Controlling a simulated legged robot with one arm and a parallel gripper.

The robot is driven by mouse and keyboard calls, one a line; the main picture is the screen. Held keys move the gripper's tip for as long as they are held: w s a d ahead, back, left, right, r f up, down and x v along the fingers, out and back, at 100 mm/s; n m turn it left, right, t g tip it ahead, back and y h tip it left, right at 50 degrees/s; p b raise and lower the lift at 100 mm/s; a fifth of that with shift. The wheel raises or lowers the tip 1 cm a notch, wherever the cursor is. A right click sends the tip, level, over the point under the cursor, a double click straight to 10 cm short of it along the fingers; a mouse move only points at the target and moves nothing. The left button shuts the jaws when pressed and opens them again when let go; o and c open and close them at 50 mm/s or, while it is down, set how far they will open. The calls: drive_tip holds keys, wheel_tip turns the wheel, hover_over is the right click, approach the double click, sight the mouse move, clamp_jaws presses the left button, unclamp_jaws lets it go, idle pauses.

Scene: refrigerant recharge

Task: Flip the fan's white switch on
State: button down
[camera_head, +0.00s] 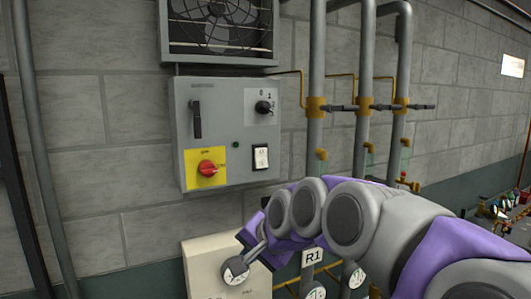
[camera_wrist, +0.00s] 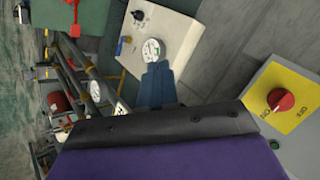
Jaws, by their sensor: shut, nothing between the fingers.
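The white rocker switch (camera_head: 261,157) sits in a dark frame at the lower right of the grey control box (camera_head: 222,118) in the head view. The fan (camera_head: 218,25) is on the wall right above that box. My gripper (camera_head: 246,238) is below the control box, apart from the switch, in front of a pale box. In the wrist view my gripper's blue fingers (camera_wrist: 157,75) are together and empty, pointing towards a round gauge (camera_wrist: 152,50). The switch does not show in the wrist view.
A red rotary knob (camera_head: 207,168) on a yellow plate is left of the switch. A black lever (camera_head: 196,119) and a black selector (camera_head: 263,107) are higher on the box. Vertical pipes (camera_head: 316,60) with valves stand to the right. The pale box (camera_head: 210,255) is below.

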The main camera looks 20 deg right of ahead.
drive_tip(key=w+d+r+m+t+h+p, duration=0.1)
drive_tip(key=w+d+r+m+t+p, duration=0.1)
drive_tip(key=d+r, duration=0.5)
drive_tip(key=w+d+r+m+t+p, duration=0.2)
drive_tip(key=w+d+r+m, duration=0.2)
drive_tip(key=d+r, duration=0.3)
wheel_tip(320, 180, up, 3)
drive_tip(key=shift+d+r+m+t+h, duration=0.1)
drive_tip(key=shift+d+m+t+h, duration=0.25)
drive_tip(key=shift+m, duration=0.25)
drive_tip(key=shift+w+a, duration=0.15)
drive_tip(key=shift+a, duration=0.1)
drive_tip(key=shift+w, duration=0.1)
drive_tip(key=p, duration=0.3)
approach(263, 166)
drive_tip(key=f+x, duration=0.1)
drive_tip(key=x, duration=0.4)
drive_tip(key=shift+w+r, duration=0.15)
drive_tip(key=shift+w, duration=0.6)
